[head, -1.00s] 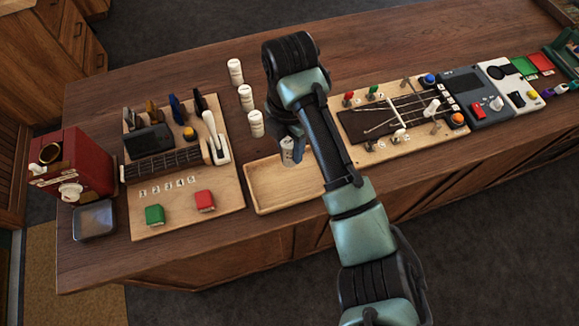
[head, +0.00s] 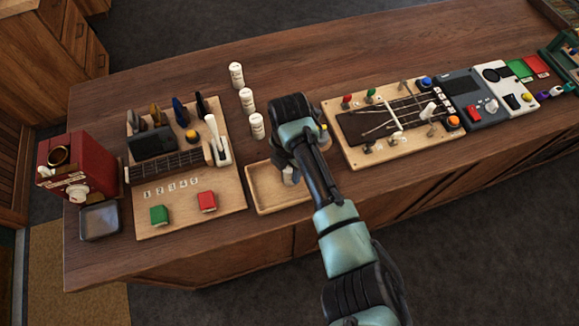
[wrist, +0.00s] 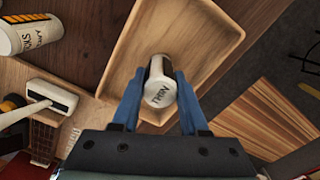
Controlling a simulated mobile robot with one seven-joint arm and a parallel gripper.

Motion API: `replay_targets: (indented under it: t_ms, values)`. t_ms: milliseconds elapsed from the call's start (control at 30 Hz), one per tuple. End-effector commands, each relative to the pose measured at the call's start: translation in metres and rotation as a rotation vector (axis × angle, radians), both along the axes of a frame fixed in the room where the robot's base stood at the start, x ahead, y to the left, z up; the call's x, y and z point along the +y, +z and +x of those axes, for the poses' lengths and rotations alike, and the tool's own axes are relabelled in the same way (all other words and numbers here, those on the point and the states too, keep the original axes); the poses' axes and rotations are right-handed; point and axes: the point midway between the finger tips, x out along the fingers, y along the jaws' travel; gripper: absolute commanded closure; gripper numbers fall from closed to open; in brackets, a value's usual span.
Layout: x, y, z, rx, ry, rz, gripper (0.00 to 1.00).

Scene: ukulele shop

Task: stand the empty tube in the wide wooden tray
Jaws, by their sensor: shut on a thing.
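My gripper (wrist: 158,84) is shut on a white tube (wrist: 160,92) with a dark band; its end reads something like "THIN". The tube is over the wide wooden tray (wrist: 198,32), inside its outline in the wrist view. I cannot tell whether its lower end touches the tray floor. In the head view the tray (head: 270,198) lies at the counter's front edge, its right part hidden by my arm, and only a bit of the held tube (head: 290,176) shows. I cannot see into the tube.
Three white tubes (head: 247,100) stand in a row behind the tray; one shows close in the wrist view (wrist: 22,36). A wooden board with a fretboard, levers and buttons (head: 190,205) is left of the tray. A string board (head: 345,155) is at right.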

Motion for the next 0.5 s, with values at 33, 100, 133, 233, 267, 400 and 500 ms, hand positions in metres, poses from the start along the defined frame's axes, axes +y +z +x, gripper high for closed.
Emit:
replay_targets:
  t_ms: [33,100,133,233,267,400,500]
  values:
    - [0.0000,-0.0005,0.0001,0.000,0.000,0.000,1.00]
    - [0.0001,-0.0032,0.0000,0.000,0.000,0.000,1.00]
    - [0.0001,-0.0033,0.0001,0.000,0.000,0.000,0.55]
    - [0.0001,-0.0022,0.0001,0.000,0.000,0.000,0.37]
    - [0.0001,-0.0022,0.0001,0.000,0.000,0.000,0.31]
    - [0.0000,-0.0021,0.0001,0.000,-0.001,0.000,0.26]
    - [0.0000,-0.0020,0.0001,0.000,-0.001,0.000,0.26]
